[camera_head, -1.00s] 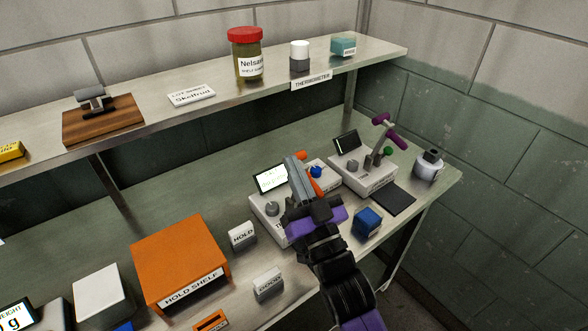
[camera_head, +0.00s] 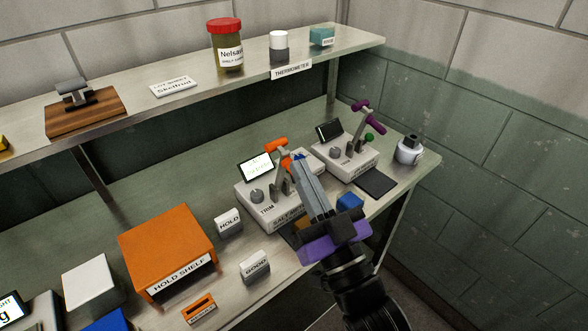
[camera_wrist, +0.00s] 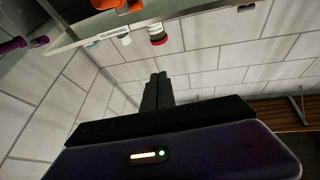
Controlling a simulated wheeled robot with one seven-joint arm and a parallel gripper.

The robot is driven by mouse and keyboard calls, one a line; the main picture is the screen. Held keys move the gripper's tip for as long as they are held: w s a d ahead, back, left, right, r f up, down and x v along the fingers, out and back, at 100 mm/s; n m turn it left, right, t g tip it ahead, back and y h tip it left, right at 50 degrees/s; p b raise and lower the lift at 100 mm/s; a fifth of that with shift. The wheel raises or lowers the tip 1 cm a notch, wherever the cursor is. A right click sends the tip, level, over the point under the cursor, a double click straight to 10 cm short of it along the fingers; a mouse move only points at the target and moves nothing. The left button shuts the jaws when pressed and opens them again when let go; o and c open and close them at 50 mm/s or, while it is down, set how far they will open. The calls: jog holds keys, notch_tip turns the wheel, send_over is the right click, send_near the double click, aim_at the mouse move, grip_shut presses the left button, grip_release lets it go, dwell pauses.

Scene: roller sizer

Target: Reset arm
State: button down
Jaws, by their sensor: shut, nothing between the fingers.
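My gripper (camera_head: 302,166) is shut and empty. In the head view its grey fingers point up and left, in front of the machine with orange handles (camera_head: 262,205), and hide part of that machine. My purple wrist is at the bench's front edge. In the wrist view the shut fingers (camera_wrist: 157,78) point at the pale block wall. A second machine with purple handles (camera_head: 345,158) stands to the right, apart from the fingers. A blue block (camera_head: 350,202) sits just right of my gripper, partly hidden.
An orange hold shelf (camera_head: 168,238), HOLD block (camera_head: 229,221) and GOOD block (camera_head: 255,265) stand on the bench to the left. A white-grey container (camera_head: 408,151) is at the right end. The upper shelf holds a red-lidded jar (camera_head: 226,50). Open floor lies at lower right.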

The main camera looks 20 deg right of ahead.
jog(key=shift+s+r, duration=0.1)
jog(key=shift+s, duration=0.15)
dwell(0.4)
jog(key=s+d+f+g, duration=0.1)
jog(key=s+f, duration=0.4)
jog(key=s, duration=0.5)
jog(key=s+d+f+g+h, duration=0.1)
jog(key=s+f+g, duration=0.3)
jog(key=s, duration=0.7)
jog(key=s+d+f+g+h, duration=0.1)
jog(key=s+d+f+g, duration=0.1)
jog(key=s+f, duration=0.6)
jog(key=s+g, duration=0.1)
jog(key=s, duration=0.1)
jog(key=shift+s+d, duration=0.3)
jog(key=shift+s, duration=0.1)
